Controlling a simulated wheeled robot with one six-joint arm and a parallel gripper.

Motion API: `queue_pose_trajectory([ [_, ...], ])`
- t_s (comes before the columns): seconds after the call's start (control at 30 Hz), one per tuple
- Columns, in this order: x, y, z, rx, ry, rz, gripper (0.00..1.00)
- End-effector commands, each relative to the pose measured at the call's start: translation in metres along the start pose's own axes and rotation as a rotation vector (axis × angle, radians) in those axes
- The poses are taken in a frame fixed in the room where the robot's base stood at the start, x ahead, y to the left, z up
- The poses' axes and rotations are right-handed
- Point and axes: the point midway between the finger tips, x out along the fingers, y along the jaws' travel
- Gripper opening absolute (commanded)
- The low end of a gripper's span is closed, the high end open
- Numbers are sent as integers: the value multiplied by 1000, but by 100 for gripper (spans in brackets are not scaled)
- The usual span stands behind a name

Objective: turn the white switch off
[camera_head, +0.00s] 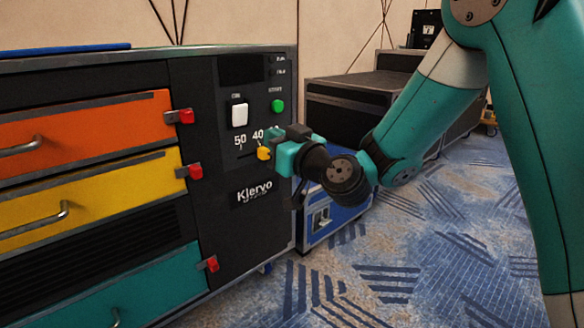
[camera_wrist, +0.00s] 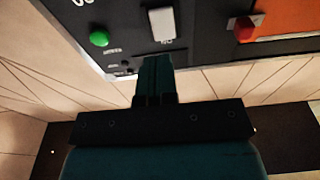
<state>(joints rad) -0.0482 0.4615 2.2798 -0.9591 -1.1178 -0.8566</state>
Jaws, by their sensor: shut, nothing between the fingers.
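The white switch (camera_head: 239,114) is a small upright rectangle on the dark front panel of the cabinet (camera_head: 222,213), above the numbers 50 and 40. My gripper (camera_head: 279,156) is in front of the panel, to the right of and below the switch in the head view. In the wrist view the switch (camera_wrist: 161,25) shows just beyond the tips of my gripper (camera_wrist: 155,58), whose fingers are together and empty. The panel appears upside down there. I see no clear contact, and which way the switch is set is hard to tell.
A green button (camera_head: 277,106) is right of the switch, and a yellow slider knob (camera_head: 264,153) is below it, close to my gripper. Orange (camera_head: 85,130) and yellow (camera_head: 90,200) drawers with red latches are to the left. A blue case (camera_head: 335,215) stands right of the cabinet.

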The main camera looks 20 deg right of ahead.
Motion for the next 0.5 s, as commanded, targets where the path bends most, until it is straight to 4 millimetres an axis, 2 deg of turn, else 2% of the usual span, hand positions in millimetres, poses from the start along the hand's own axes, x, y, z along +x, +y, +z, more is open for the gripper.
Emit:
queue_pose_trajectory([
  [0.03,-11,1,7,0,1,3,0],
  [0.2,-36,0,4,-1,1,1,0],
  [0.5,-46,-1,-1,0,1,-2,0],
])
